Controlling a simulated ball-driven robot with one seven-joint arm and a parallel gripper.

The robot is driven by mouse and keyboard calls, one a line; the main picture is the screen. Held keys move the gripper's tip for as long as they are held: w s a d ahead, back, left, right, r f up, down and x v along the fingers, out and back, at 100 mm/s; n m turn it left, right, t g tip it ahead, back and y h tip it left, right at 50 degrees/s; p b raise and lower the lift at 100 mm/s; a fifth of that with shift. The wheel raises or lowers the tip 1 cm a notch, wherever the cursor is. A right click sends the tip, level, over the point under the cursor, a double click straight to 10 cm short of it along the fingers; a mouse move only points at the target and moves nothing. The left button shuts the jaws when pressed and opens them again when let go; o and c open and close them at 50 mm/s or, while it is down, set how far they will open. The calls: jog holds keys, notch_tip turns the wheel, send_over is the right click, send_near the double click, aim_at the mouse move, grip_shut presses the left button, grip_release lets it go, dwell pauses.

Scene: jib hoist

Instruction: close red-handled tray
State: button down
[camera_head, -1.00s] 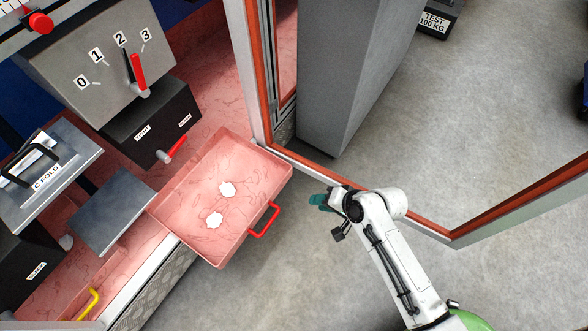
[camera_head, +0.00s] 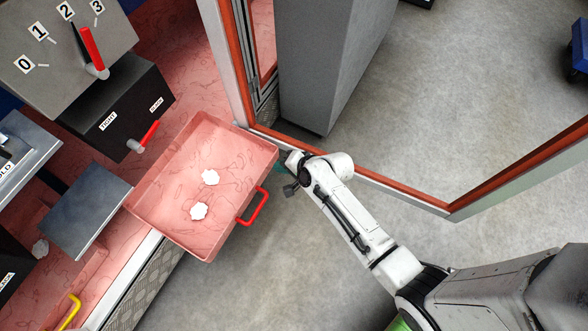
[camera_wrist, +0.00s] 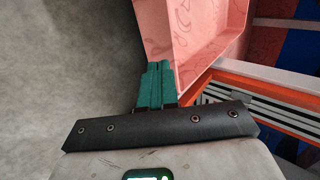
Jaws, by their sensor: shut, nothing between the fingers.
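The pink tray (camera_head: 200,185) with a red handle (camera_head: 254,207) is pulled out over the edge of the pink bench and holds two white crumpled lumps. My gripper (camera_head: 284,168) is just right of the tray's upper right corner, in the head view, and its teal fingers are partly hidden there by my wrist. In the wrist view, my gripper (camera_wrist: 159,68) is shut and empty, with the fingertips close in front of the tray's outer wall (camera_wrist: 152,35). I cannot tell whether they touch it. The red handle is not visible in the wrist view.
An orange-edged frame (camera_head: 400,195) runs just behind my arm. A grey cabinet (camera_head: 335,60) stands beyond it. A black box with a red lever (camera_head: 148,135) sits behind the tray. A yellow handle (camera_head: 70,312) is at the lower left. Floor below the tray is clear.

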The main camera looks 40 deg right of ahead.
jog(key=shift+w+a, duration=0.25)
jog(key=shift+w, duration=0.45)
jog(key=shift+w, duration=0.15)
